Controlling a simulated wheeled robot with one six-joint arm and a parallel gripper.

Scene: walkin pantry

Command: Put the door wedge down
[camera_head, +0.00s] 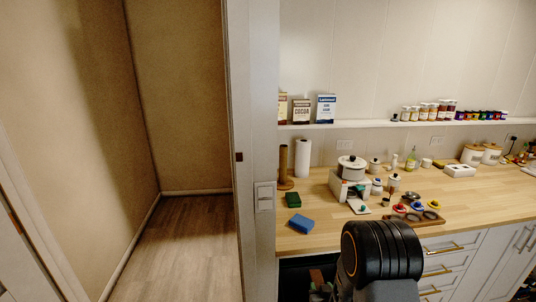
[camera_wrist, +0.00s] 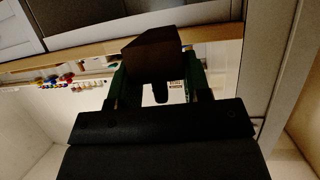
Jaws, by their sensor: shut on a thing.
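The door wedge (camera_wrist: 152,46) is a dark brown block with a sloping top in the wrist view. My gripper (camera_wrist: 153,72) is shut on it, with a green finger on either side. The picture is dark, so the contact faces are hard to see. The wedge is near a wooden edge in that view, but I cannot tell whether it touches anything. In the head view my black arm stands in front of the counter, and I cannot make out the gripper or wedge clearly.
The wooden counter (camera_head: 470,209) holds a blue sponge (camera_head: 301,223), a green block (camera_head: 292,199), a paper roll (camera_head: 302,158), a white appliance (camera_head: 350,170) and a dark tray (camera_head: 412,219). A wall shelf (camera_head: 380,124) carries boxes and jars. Open floor (camera_head: 190,245) lies left, beyond the door frame (camera_head: 255,110).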

